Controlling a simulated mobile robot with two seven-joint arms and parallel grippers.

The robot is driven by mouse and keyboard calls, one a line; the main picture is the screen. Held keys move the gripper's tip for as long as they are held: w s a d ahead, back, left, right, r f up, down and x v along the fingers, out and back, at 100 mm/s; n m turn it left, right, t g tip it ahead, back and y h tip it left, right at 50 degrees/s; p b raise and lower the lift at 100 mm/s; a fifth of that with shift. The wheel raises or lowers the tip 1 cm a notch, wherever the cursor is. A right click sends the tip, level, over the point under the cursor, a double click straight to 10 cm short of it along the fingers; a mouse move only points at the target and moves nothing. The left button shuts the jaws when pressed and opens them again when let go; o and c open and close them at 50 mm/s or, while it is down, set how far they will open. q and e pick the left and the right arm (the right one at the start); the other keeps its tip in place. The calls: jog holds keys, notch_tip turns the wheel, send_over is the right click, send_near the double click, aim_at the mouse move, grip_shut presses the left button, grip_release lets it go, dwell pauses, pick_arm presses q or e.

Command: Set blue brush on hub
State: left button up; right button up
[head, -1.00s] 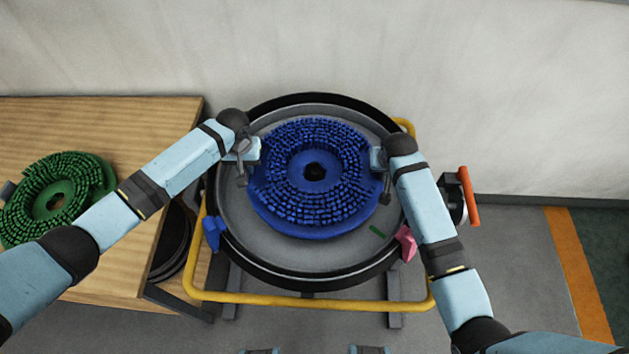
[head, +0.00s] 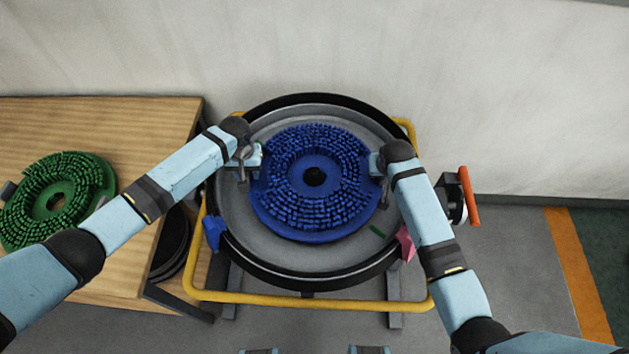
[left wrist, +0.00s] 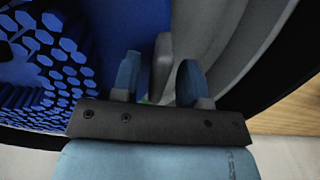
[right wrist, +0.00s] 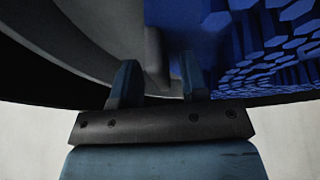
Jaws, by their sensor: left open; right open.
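The blue brush (head: 312,215) lies bristles up inside the round grey tank (head: 290,258), its dark centre hole showing. The hub is not visible beneath it. My left gripper (head: 250,165) is open at the brush's left edge; in the left wrist view its two fingers (left wrist: 157,80) stand apart beside the blue rim, with a grey clamp-like piece between or behind them. My right gripper (head: 380,172) is open at the brush's right edge; in the right wrist view its fingers (right wrist: 158,82) are apart beside the brush. I cannot tell whether any finger touches it.
A green brush (head: 75,190) lies on the wooden table (head: 130,120) at left. A yellow rail (head: 300,301) surrounds the tank. A blue block (head: 213,230) and a pink block (head: 405,244) sit on its rim. An orange handle (head: 468,195) stands at right; a wall is behind.

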jog(key=shift+r, duration=0.1)
pick_arm(q)
notch_tip(320, 180, up, 12)
pick_arm(e)
jog(key=v, duration=1.2)
jog(key=shift+s, duration=0.1)
dwell(0.4)
